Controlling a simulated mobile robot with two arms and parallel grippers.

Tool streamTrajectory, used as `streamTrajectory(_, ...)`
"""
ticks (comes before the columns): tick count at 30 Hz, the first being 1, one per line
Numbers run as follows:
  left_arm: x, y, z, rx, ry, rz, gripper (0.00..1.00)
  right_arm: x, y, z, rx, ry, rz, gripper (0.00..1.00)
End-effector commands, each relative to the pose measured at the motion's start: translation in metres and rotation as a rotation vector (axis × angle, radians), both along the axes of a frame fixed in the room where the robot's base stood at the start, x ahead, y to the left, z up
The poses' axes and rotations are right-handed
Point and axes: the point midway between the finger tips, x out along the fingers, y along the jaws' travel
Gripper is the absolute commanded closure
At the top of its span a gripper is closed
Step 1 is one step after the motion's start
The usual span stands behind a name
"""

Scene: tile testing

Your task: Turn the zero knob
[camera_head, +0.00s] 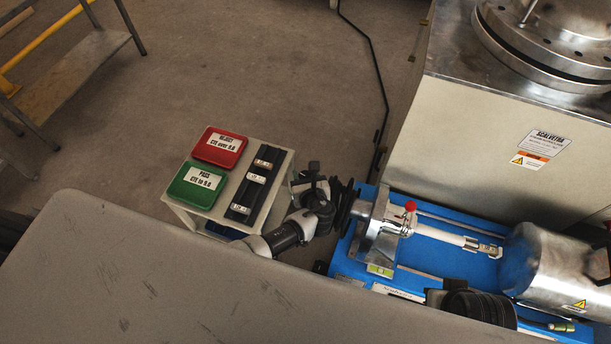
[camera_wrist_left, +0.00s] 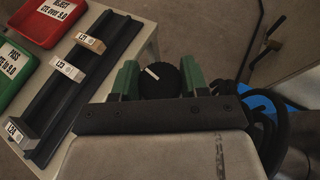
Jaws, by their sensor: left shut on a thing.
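The zero knob (camera_wrist_left: 160,84) is a round black knob with a white line on its top, in the middle of the left wrist view. The white line slants toward the upper left. My left gripper (camera_head: 322,192) is at the left end of the blue test rig (camera_head: 340,262). In the left wrist view its two green-padded fingers stand on either side of the knob, shut on it. In the head view I cannot make out the knob clearly among the dark parts there.
A small stand left of my gripper holds a red REJECT tray (camera_head: 220,160), a green PASS tray (camera_head: 183,190) and a black rack (camera_head: 238,213) with labelled tiles. The rig carries a white tube and a metal cylinder (camera_head: 560,262). A large metal furnace (camera_head: 500,130) stands behind.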

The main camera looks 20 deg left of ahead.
Motion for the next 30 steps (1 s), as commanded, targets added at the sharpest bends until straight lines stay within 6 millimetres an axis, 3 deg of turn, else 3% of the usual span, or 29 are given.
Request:
streamTrajectory(20,0.0002,0.0005,-0.0001,0.0,0.0,0.057,0.8,-0.0024,-0.0007,0.0062,-0.001,-0.001,0.0,1.0)
streamTrajectory(21,0.0002,0.0005,-0.0001,0.0,0.0,0.057,0.5,-0.0024,-0.0008,0.0059,-0.001,0.0,0.0,1.0)
streamTrajectory(24,0.0002,0.0005,0.0,0.0,0.0,0.057,0.34,-0.0026,-0.0011,0.0056,-0.002,0.001,0.0,1.0)
streamTrajectory(25,0.0002,0.0005,0.0,0.0,0.0,0.057,0.3,-0.0026,-0.0012,0.0054,-0.002,0.001,0.0,1.0)
streamTrajectory(30,0.0003,0.0004,0.0,0.0,0.0,0.056,0.3,-0.0027,-0.0015,0.0053,-0.004,0.001,0.001,1.0)
